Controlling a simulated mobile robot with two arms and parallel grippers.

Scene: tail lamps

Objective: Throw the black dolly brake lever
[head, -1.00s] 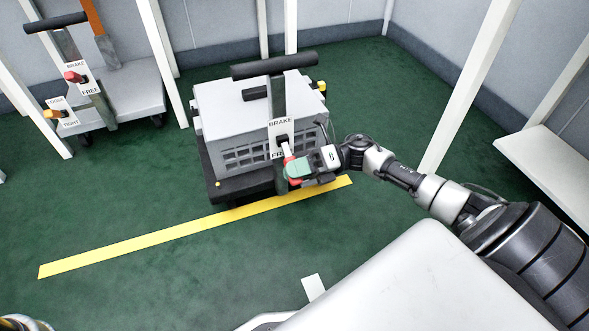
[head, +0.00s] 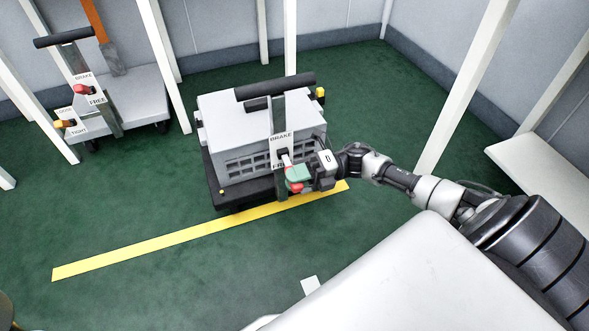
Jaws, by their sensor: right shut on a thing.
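The black dolly (head: 214,188) stands in the middle of the head view with a grey ventilated box on it. Its upright post has a black crossbar handle (head: 275,86) and a plate (head: 281,138) marked BRAKE at the top, with FREE partly hidden below. The brake lever (head: 286,159) comes out of this plate and points down toward the FREE end. My right gripper (head: 296,178) comes in from the right and is shut on the lever near its red end; its fingers hide part of the lever. My left gripper is not in view.
A yellow floor stripe (head: 150,246) runs in front of the black dolly. White posts stand around; green floor is clear at left.

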